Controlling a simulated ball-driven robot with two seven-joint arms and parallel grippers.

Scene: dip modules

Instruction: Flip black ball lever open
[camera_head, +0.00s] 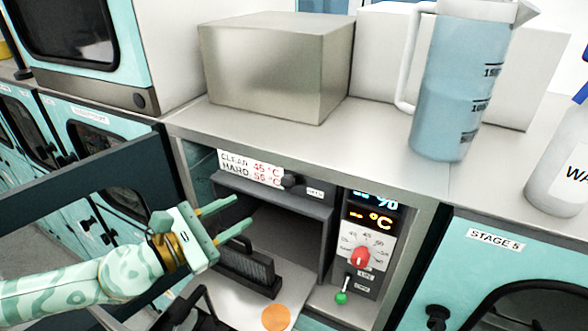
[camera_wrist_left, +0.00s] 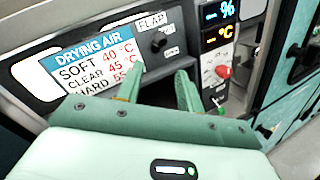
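The black ball lever (camera_head: 291,181) sits on the upper front of the open grey dryer compartment, right of the temperature label. In the left wrist view the black ball (camera_wrist_left: 158,40) is beside a "FLAP" label, ahead of my fingers. Its stem is hard to make out. My left gripper (camera_head: 243,212) comes in from the left, below and left of the ball, with its green fingers apart and nothing between them. In the left wrist view the fingertips (camera_wrist_left: 160,80) are short of the ball, not touching it. My right gripper is not in view.
A control panel with a red knob (camera_head: 360,257) and a green ball lever (camera_head: 341,297) stands right of the opening. A black rack (camera_head: 248,268) is below my left gripper. A metal box (camera_head: 275,68) and blue jug (camera_head: 452,85) stand on the counter above.

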